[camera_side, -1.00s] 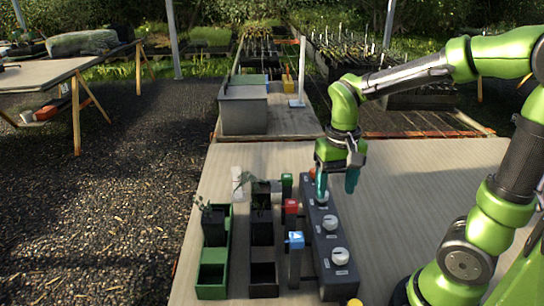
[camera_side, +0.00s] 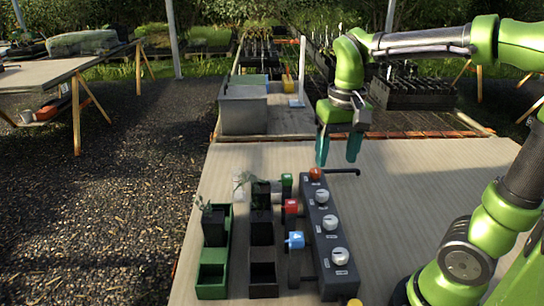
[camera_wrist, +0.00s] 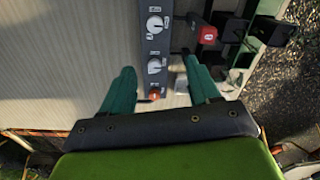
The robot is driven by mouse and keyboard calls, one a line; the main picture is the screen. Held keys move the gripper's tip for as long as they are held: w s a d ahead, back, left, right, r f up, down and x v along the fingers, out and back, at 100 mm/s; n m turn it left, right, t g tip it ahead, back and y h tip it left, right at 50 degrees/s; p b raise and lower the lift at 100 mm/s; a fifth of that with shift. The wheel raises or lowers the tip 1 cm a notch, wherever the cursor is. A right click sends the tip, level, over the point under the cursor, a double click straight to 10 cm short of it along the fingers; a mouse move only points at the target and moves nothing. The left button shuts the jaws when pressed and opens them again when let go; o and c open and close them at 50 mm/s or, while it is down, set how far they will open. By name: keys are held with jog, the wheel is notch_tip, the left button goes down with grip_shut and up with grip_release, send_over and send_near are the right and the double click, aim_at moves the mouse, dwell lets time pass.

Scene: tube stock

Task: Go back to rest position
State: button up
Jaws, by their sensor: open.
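My gripper (camera_side: 338,148) is open and empty, its two teal fingers hanging above the back end of the dark control box in the side view. In the wrist view my gripper (camera_wrist: 160,88) has its fingers spread wide apart, with the control box (camera_wrist: 156,45) between and beyond them. The control box (camera_side: 322,205) has several white knobs and an orange-red button (camera_side: 316,173) at its far end. The fingers touch nothing that I can see.
Left of the box stand a red valve (camera_side: 291,207), a blue valve (camera_side: 295,240) and a green one (camera_side: 287,180). A green tray (camera_side: 212,280) and a black tray (camera_side: 263,280) hold potted seedlings. The table's right side is bare. A grey bin (camera_side: 243,108) stands behind.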

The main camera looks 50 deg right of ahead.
jog(key=s+a+n+t+y, duration=0.2)
jog(key=s+a+t, duration=0.2)
jog(key=a+t, duration=0.1)
jog(key=shift+s+a+f+n+t, duration=0.2)
jog(key=shift+a+f+n+t, duration=0.15)
jog(key=shift+t, duration=0.55)
